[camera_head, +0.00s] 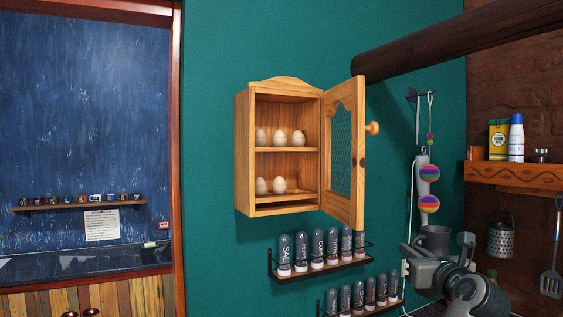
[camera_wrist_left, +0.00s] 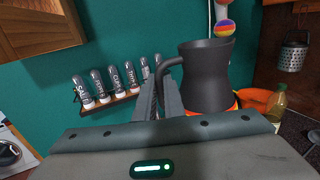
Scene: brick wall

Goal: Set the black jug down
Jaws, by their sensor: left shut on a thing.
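The black jug (camera_head: 435,238) is at the lower right of the head view, upright and partly hidden by my left gripper (camera_head: 428,262). In the left wrist view the jug (camera_wrist_left: 207,78) stands beside the fingers of my left gripper (camera_wrist_left: 160,100). The fingers are shut on its handle side, with the dark curved handle (camera_wrist_left: 172,63) showing at their tips. The jug's base is hidden behind my gripper body, so I cannot tell whether it touches a surface. My right gripper is in neither view.
An open wooden cabinet (camera_head: 287,97) with eggs hangs on the green wall. Racks of labelled spice jars (camera_head: 318,250) are below it. A wooden shelf (camera_head: 515,174) is at right. In the wrist view, something orange (camera_wrist_left: 256,97) and a bottle (camera_wrist_left: 277,105) lie beyond the jug.

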